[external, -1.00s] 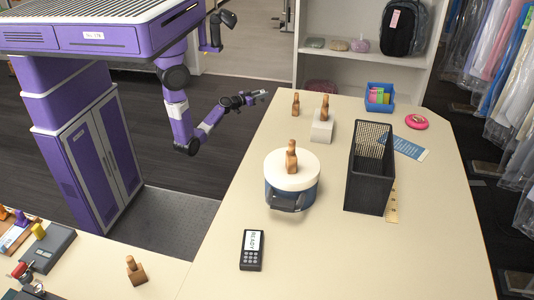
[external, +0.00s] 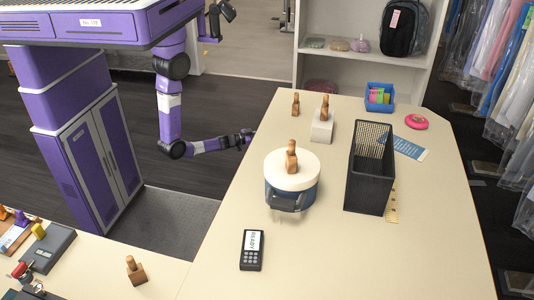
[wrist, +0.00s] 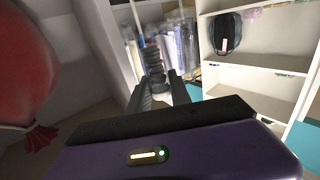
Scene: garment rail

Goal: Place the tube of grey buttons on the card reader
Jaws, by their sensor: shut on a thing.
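The card reader (external: 252,250), a small black device with a keypad and a lit display, lies flat on the near part of the cream counter. Nothing lies on it. My gripper (external: 250,132) is at the counter's left edge, well beyond the card reader. In the wrist view my gripper (wrist: 161,92) is shut on a dark, ridged, stacked-looking piece, which I take for the tube of grey buttons (wrist: 155,62). It stands up between the fingers. In the external view the tube is too small to make out.
A round white-topped drum (external: 291,172) with a wooden piece on it stands between my gripper and the card reader. A black mesh bin (external: 370,175) is to its right. Also on the counter are a white block (external: 321,128) and a blue box (external: 379,97). Counter around the card reader is clear.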

